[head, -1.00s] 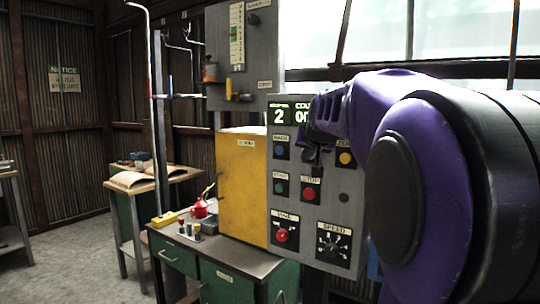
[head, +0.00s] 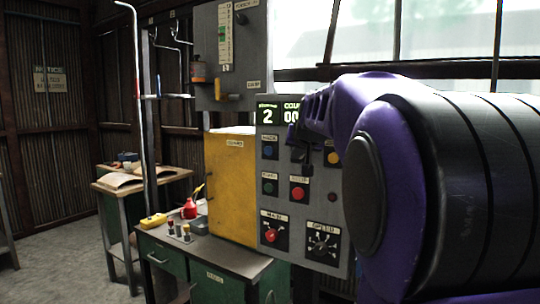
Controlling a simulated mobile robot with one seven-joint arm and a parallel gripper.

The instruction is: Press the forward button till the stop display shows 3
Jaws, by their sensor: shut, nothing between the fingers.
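The grey control panel (head: 285,218) stands in the middle. Its stop display (head: 268,116) reads 2. On the upper button row are a blue button (head: 267,152) on the left and a yellow button (head: 333,158) on the right. My gripper (head: 304,162) is shut and empty, pointing at the panel between these two. The forward button is not visible; my gripper covers that part of the row. I cannot tell whether the fingertips touch the panel.
Below are a green button (head: 268,188), a red stop button (head: 297,193), a red main switch (head: 270,235) and a speed knob (head: 322,245). A yellow cabinet (head: 229,185) and a green workbench (head: 170,255) stand left. Another grey box (head: 230,75) hangs above.

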